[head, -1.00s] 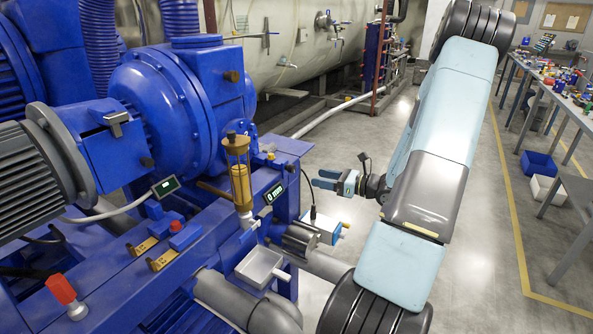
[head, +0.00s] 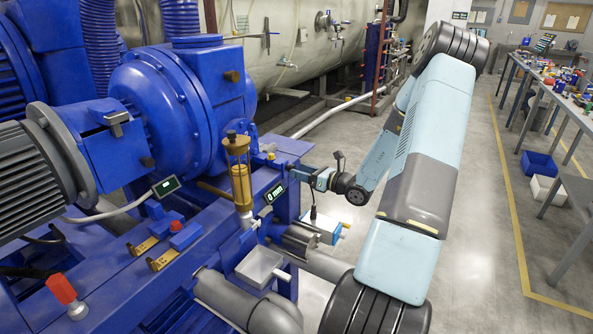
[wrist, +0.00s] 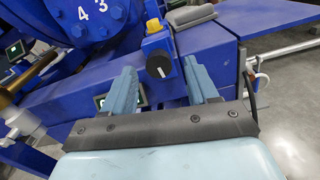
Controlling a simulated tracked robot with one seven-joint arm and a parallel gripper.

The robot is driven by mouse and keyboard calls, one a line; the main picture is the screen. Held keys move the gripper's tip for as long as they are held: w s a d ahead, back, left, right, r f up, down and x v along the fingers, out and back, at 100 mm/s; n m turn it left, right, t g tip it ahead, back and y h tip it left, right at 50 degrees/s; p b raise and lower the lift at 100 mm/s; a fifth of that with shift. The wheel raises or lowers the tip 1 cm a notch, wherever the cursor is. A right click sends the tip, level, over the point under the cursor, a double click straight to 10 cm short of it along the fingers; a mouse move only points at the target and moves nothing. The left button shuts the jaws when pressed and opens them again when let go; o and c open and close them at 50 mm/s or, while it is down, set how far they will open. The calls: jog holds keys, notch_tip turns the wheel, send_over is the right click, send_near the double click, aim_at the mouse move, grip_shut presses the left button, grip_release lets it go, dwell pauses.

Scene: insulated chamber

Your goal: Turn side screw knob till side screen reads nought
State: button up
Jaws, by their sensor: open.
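The side screw knob (wrist: 158,66) is a round black knob with a white mark, on a blue block with a yellow cap in the wrist view. My gripper (head: 298,173) is at the right end of the blue machine bed. In the wrist view its two blue fingers are open, one on each side of the knob and apart from it. The side screen (head: 274,193) is a small lit display on the bed's side face; its digits are too small to read surely. In the wrist view the left finger partly covers it.
Another small screen (head: 166,186) stands on a cable at the left. A brass-coloured oil cup (head: 239,180) and a white tray (head: 260,267) are close to the side screen. A blue and white box (head: 322,228) stands below my gripper.

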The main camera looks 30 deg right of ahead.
jog(key=x, duration=0.3)
jog(key=shift+c, duration=0.4)
jog(key=shift+d, duration=0.1)
jog(key=c, duration=1)
jog(key=shift+m, duration=0.5)
jog(key=o, duration=1.1)
jog(key=v, duration=1.4)
